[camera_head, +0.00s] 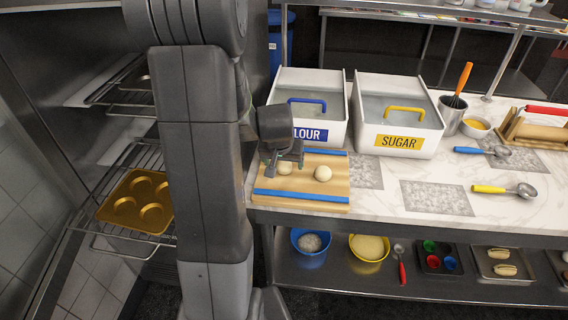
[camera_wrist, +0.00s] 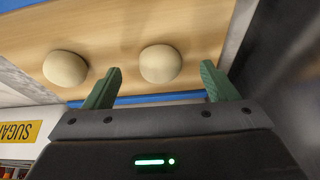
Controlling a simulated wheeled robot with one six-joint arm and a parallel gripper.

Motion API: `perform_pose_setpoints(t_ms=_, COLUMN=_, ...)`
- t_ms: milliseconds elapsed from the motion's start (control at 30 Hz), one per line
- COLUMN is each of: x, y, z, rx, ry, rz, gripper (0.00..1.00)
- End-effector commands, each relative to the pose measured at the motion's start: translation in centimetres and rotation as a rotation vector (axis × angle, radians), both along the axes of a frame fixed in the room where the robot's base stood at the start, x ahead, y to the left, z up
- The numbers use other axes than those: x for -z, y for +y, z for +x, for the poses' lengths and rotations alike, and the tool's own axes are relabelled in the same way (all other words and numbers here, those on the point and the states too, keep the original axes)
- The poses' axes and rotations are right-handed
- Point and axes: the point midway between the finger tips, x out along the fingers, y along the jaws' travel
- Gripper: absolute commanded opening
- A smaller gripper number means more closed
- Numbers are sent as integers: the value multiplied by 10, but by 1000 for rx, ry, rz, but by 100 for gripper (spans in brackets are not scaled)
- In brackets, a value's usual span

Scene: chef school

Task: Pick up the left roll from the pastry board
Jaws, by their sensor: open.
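The left roll (camera_head: 285,168), a pale round dough ball, sits on the wooden pastry board (camera_head: 304,186) with blue strips along two edges. The right roll (camera_head: 323,173) sits beside it with a gap between. My gripper (camera_head: 283,160) is over the left roll and hides part of it. In the wrist view my gripper (camera_wrist: 160,72) is open, with green fingers apart. The left roll (camera_wrist: 160,63) shows there in line with the space between the fingertips, and the right roll (camera_wrist: 65,68) lies outside the left finger. Contact is not visible.
A flour bin (camera_head: 332,105) and a sugar bin (camera_head: 423,120) stand behind the board. Scoops, a blue one (camera_head: 470,150) and a yellow one (camera_head: 490,189), lie to the right. A wire rack with a golden muffin tin (camera_head: 128,208) is at left.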

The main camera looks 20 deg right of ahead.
Motion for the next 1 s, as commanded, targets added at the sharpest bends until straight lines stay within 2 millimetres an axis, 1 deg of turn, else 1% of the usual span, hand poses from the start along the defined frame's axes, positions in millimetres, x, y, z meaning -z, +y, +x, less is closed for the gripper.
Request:
perform_pose_setpoints(t_ms=33, x=6, y=-1, z=1, rx=-1, ry=3, rz=1, gripper=80)
perform_pose_setpoints(t_ms=167, x=13, y=-3, z=4, rx=-1, ry=1, rz=-1, gripper=80)
perform_pose_setpoints(t_ms=433, x=14, y=-3, z=4, rx=0, ry=0, rz=-1, gripper=80)
perform_pose_setpoints(t_ms=467, x=14, y=-3, z=4, rx=0, ry=0, rz=-1, gripper=74)
perform_pose_setpoints(t_ms=500, x=14, y=-3, z=4, rx=0, ry=0, rz=-1, gripper=66)
perform_pose_setpoints(t_ms=567, x=14, y=-3, z=4, rx=-1, ry=0, rz=-2, gripper=54)
perform_pose_setpoints(t_ms=600, x=14, y=-3, z=5, rx=-1, ry=0, rz=-2, gripper=46)
perform_pose_setpoints(t_ms=667, x=14, y=-3, z=5, rx=-1, ry=0, rz=-2, gripper=35)
perform_pose_setpoints(t_ms=700, x=14, y=-3, z=5, rx=-1, ry=0, rz=-2, gripper=32)
perform_pose_setpoints(t_ms=900, x=13, y=-3, z=5, rx=-1, ry=-1, rz=-2, gripper=31)
perform_pose_setpoints(t_ms=1000, x=9, y=-3, z=5, rx=-1, ry=-3, rz=-3, gripper=31)
